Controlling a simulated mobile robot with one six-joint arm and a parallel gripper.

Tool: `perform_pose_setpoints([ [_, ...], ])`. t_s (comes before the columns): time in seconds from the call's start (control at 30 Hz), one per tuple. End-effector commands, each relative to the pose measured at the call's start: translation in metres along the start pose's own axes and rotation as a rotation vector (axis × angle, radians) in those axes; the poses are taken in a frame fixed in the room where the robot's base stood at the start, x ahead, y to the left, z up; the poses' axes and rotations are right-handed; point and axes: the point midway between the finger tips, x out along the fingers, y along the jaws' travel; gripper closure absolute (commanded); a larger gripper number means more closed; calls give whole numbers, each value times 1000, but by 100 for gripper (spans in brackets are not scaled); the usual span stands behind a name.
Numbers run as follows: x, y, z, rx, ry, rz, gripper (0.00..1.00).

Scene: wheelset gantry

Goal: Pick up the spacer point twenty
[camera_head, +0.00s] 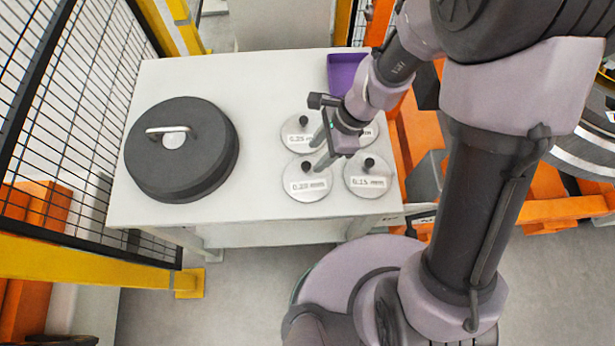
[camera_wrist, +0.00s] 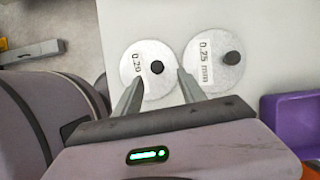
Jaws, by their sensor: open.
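The 0.20 mm spacer (camera_head: 306,193) is a silver disc with a black knob and a white label, lying flat at the front of the white table. It also shows in the wrist view (camera_wrist: 135,64), left of the 0.25 mm spacer (camera_wrist: 205,60). My gripper (camera_head: 318,155) is open over the spacers, its fingers pointing down and left. In the wrist view the tips of my gripper (camera_wrist: 160,77) lie on either side of the 0.20 knob in the picture. I cannot tell how far above the disc they are. The fingers are empty.
A 0.15 mm spacer (camera_head: 369,182) lies to the right. A further disc (camera_head: 370,134) is partly hidden behind my gripper. A large black lidded disc with a handle (camera_head: 181,165) fills the table's left. A purple tray (camera_head: 346,68) sits at the back right. Black fencing (camera_head: 80,130) stands at left.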

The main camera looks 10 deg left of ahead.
Motion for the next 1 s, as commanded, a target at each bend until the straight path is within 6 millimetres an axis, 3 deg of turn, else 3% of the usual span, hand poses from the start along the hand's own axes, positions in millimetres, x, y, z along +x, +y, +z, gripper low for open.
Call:
perform_pose_setpoints([
  [0.3,54,5,5,-2,0,1,52],
  [0.53,54,4,7,-1,0,-1,52],
  [0.57,54,4,7,-1,0,-1,54],
  [0.8,54,4,7,-1,0,-1,100],
  [1.0,54,4,7,-1,0,-1,100],
])
